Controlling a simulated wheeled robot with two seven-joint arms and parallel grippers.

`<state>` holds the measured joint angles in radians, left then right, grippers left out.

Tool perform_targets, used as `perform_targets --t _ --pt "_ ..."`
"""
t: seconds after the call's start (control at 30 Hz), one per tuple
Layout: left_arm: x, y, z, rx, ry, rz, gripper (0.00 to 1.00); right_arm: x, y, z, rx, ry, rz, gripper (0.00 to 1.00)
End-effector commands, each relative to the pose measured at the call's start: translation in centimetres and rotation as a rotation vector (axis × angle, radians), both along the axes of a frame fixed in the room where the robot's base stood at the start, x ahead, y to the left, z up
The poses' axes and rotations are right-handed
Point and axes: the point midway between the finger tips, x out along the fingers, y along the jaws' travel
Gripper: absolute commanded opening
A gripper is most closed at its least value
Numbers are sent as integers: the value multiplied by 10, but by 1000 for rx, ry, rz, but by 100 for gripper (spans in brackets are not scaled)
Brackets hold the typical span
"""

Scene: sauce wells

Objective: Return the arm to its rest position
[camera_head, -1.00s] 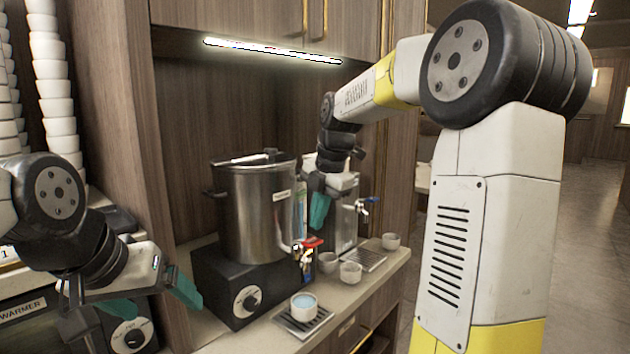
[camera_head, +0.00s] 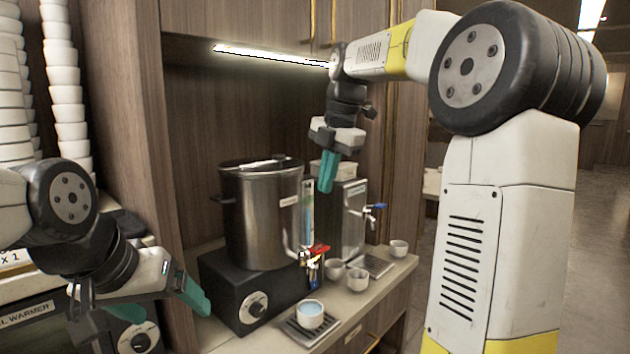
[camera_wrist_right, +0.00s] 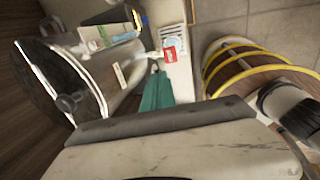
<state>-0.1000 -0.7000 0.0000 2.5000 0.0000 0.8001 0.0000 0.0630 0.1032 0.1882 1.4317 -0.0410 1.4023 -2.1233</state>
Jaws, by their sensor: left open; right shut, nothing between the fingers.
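My right gripper (camera_head: 326,172) is shut and empty, its teal fingers pointing down. It hangs in the air in front of the cabinet back, above and right of the big steel pot (camera_head: 262,215). In the right wrist view its teal fingertips (camera_wrist_right: 157,92) are together, with the pot's lid (camera_wrist_right: 58,85) at the left. My left gripper (camera_head: 140,305) is open at the lower left, in front of the warmer (camera_head: 40,312).
A cup with pale blue liquid (camera_head: 310,314) stands on a drip tray under the pot's red-handled tap (camera_head: 318,251). Several white cups (camera_head: 357,281) stand on the counter near a steel dispenser (camera_head: 352,212) with a blue-handled tap. Stacked bowls (camera_head: 66,100) stand at the left.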

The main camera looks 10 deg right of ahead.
Motion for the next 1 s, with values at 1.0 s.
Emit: perform_targets --t 1.0 --pt "0 0 0 0 0 0 85 -213 -1 -114 747 149 -1884 0"
